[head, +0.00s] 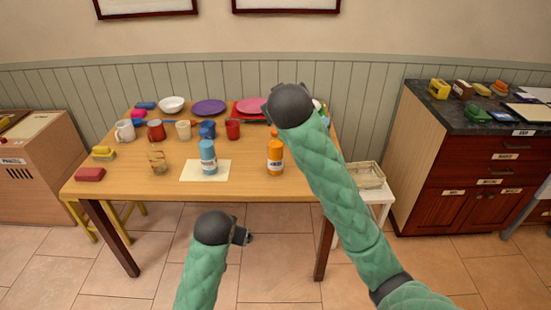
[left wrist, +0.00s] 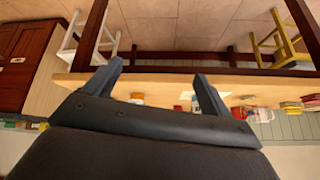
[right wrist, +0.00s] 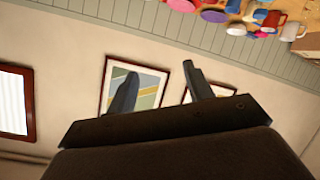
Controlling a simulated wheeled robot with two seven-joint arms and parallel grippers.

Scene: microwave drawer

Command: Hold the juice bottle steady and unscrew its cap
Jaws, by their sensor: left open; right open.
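An orange bottle (head: 275,155) with a pale label stands upright near the table's right front; it looks like the juice bottle, its cap on top. A blue bottle (head: 208,158) with a label stands on a white mat (head: 188,172) left of it. My left gripper (head: 243,236) is low in front of the table, apart from both bottles; its two fingers (left wrist: 158,76) are spread and empty in the left wrist view. My right gripper is raised above the table's right side, its fingers mostly hidden by my wrist in the head view; they are open and empty in the right wrist view (right wrist: 160,70).
The wooden table (head: 130,183) also bears several mugs, a white bowl (head: 172,104), purple (head: 208,107) and pink plates, and a glass (head: 157,160). A basket (head: 368,175) on a white stool stands at right. A dark-topped cabinet (head: 470,180) is further right.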

